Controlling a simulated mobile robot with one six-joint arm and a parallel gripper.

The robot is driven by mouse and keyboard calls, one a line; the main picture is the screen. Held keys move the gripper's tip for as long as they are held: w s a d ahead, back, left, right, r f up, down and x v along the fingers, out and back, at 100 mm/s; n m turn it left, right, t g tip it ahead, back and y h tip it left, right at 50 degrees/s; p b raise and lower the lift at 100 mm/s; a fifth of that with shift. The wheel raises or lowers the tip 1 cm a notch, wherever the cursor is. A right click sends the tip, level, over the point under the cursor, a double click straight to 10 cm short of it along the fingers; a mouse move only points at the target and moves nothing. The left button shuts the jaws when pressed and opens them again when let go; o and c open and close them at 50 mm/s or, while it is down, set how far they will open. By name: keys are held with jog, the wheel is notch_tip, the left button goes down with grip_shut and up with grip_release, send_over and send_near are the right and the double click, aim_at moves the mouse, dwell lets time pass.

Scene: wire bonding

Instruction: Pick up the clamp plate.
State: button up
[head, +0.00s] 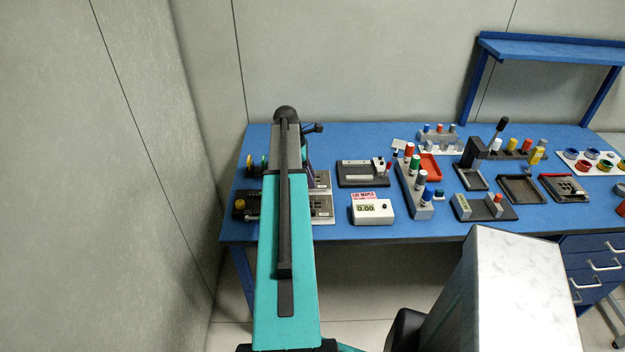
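I cannot tell for certain which piece is the clamp plate. A small dark plate with openings (565,188) lies in a red-edged holder at the right of the bench. Two grey slotted plates, an upper one (321,180) and a lower one (322,207), show partly from behind my arm at the left. My teal arm reaches over the left part of the bench and hides what lies under it. My gripper is hidden behind the arm, so its fingers do not show.
The blue bench (400,228) carries a white meter (372,208), a grey block with coloured caps (415,187), an empty dark tray (521,189), a red tray (430,166) and a dark upright stand (473,168). A raised shelf (550,50) stands at the back right. The front edge is mostly clear.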

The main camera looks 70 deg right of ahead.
jog(key=shift+x, duration=0.95)
grip_shut()
